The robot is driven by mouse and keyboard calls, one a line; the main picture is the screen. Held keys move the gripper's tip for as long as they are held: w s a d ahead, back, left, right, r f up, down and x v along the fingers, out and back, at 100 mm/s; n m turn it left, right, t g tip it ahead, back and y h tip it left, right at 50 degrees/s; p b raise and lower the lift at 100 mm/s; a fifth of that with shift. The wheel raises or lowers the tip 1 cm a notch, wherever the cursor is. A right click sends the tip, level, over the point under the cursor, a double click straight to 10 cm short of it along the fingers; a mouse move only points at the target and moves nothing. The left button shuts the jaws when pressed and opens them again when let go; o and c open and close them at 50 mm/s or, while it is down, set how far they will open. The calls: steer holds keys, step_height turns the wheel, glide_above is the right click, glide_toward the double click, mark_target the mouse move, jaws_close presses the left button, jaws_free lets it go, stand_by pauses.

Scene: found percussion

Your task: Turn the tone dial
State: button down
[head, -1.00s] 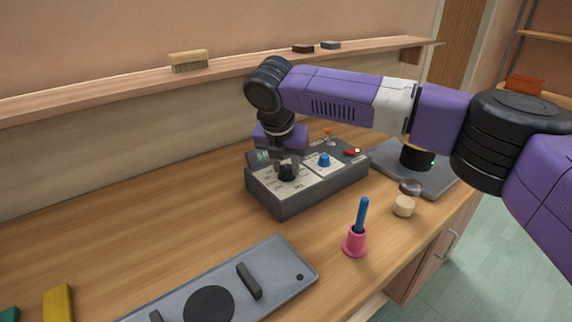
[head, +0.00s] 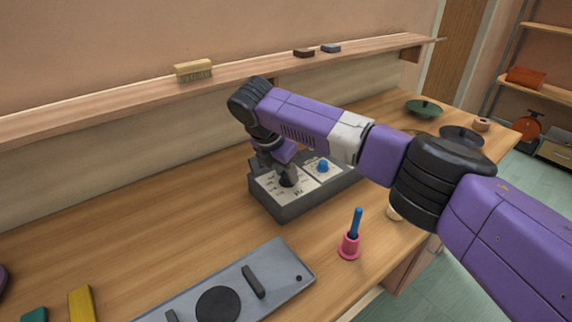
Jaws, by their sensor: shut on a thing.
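A grey control box (head: 286,210) stands on the wooden bench with two light panels on its top. A black dial (head: 288,182) sits on the left panel, with printed marks around it. My gripper (head: 286,173) points down over this dial and is shut on it. The fingers hide much of the dial, so its pointer cannot be read. A blue knob (head: 322,166) sits on the right panel, clear of my gripper. My forearm hides the box's far right part.
A grey plate (head: 283,262) with a black disc lies in front. A wall shelf (head: 130,101) holding a brush (head: 193,70) runs behind. The bench left of the box is clear.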

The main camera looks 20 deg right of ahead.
steer(key=shift+d+m, duration=0.1)
steer(key=shift+m, duration=0.3)
steer(key=c, duration=1)
jaws_free()
steer(key=shift+r, duration=0.1)
steer(key=shift+v, duration=3.85)
steer(key=shift+w, duration=0.1)
